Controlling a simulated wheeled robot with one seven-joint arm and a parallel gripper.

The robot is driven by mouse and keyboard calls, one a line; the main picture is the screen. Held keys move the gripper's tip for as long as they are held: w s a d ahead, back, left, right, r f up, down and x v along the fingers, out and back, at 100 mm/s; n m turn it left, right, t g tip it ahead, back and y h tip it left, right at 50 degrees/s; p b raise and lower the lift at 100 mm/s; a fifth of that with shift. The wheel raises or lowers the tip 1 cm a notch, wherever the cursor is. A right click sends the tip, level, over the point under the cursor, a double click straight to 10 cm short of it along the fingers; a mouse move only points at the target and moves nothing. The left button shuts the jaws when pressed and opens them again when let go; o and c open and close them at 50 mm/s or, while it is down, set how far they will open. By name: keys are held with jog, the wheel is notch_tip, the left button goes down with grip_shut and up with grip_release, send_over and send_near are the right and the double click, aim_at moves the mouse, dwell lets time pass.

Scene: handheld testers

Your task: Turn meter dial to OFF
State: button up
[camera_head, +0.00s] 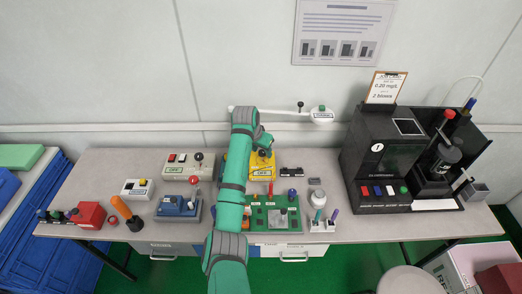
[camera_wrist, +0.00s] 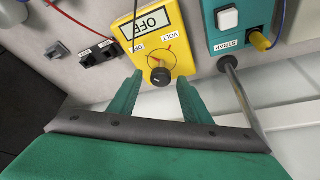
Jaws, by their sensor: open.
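The yellow meter (camera_wrist: 178,61) lies in the wrist view with a black round dial (camera_wrist: 160,76). Small OFF and VOLT labels and thin red marks sit beside the dial, and a larger white panel on the meter seems to read OFF. Which mark the dial points at is not clear. My gripper (camera_wrist: 158,92) is open and empty, its green fingers on either side of the dial with gaps showing; contact is not visible. In the head view the meter (camera_head: 264,160) is partly covered by my arm, and the fingertips cannot be made out.
A teal STRAP box (camera_wrist: 232,25) with a yellow plug stands beside the meter. Black sockets (camera_wrist: 98,55) lie on its other side. In the head view a green board (camera_head: 262,226), blue tester (camera_head: 178,208) and tall black machine (camera_head: 372,165) share the bench.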

jog(key=shift+w, duration=0.1)
jog(key=c, duration=1)
jog(key=shift+d+n, duration=0.25)
jog(key=shift+n, duration=0.45)
jog(key=shift+a+y, duration=0.3)
jog(key=o, duration=1)
jog(key=v, duration=1.1)
jog(key=shift+s, duration=0.25)
